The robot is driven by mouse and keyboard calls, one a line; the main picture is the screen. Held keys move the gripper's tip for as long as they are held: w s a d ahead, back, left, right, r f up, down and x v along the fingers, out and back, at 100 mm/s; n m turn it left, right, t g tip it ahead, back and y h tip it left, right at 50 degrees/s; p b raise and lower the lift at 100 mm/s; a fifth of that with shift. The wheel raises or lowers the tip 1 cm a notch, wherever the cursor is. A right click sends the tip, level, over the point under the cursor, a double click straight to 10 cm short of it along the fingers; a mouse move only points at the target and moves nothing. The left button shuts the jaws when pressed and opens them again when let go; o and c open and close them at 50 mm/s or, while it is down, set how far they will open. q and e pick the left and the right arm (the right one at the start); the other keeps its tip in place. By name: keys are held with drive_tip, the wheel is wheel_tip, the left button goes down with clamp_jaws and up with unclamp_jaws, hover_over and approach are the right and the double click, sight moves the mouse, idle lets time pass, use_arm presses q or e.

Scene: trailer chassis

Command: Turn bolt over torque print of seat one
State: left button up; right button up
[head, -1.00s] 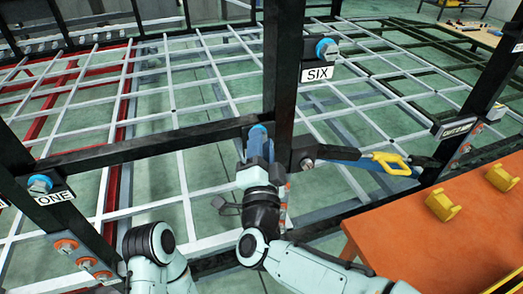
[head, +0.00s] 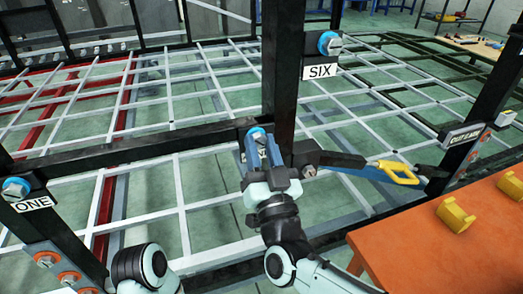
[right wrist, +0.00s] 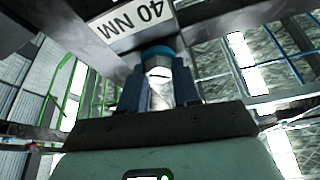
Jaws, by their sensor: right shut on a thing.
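My right gripper (head: 256,145) is at the middle of the black crossbeam, shut on a bolt (head: 256,133) with a blue collar. In the right wrist view the bolt (right wrist: 158,72) stands between the two fingers, its blue ring against the dark beam. A white torque print reading 40 NM (right wrist: 128,25) shows upside down beside it. Seat one is marked by the ONE sign (head: 34,204) at the left, with a blue-collared bolt (head: 15,188) above it. My left arm shows at the bottom, but its gripper is out of view.
The SIX sign (head: 319,72) and another blue-collared bolt (head: 329,43) are on the upright post. A yellow-handled tool (head: 398,172) lies along the beam to the right. An orange table (head: 400,240) with yellow blocks (head: 455,214) fills the lower right. A grey grid lies behind.

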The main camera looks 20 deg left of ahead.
use_arm(q)
drive_tip(key=shift+w+a+f, duration=0.1)
drive_tip(key=shift+w, duration=0.1)
use_arm(e)
drive_tip(key=shift+r+n, duration=0.1)
drive_tip(key=shift+n, duration=0.2)
drive_tip(key=o, duration=1)
drive_tip(key=shift+o, duration=0.3)
drive_tip(key=shift+w+a, duration=0.1)
use_arm(q)
drive_tip(key=shift+w+a+f+t+b, duration=0.35)
drive_tip(key=shift+w+f+b, duration=0.1)
drive_tip(key=shift+w, duration=0.15)
use_arm(e)
drive_tip(key=v, duration=1.3)
drive_tip(key=shift+f, duration=0.25)
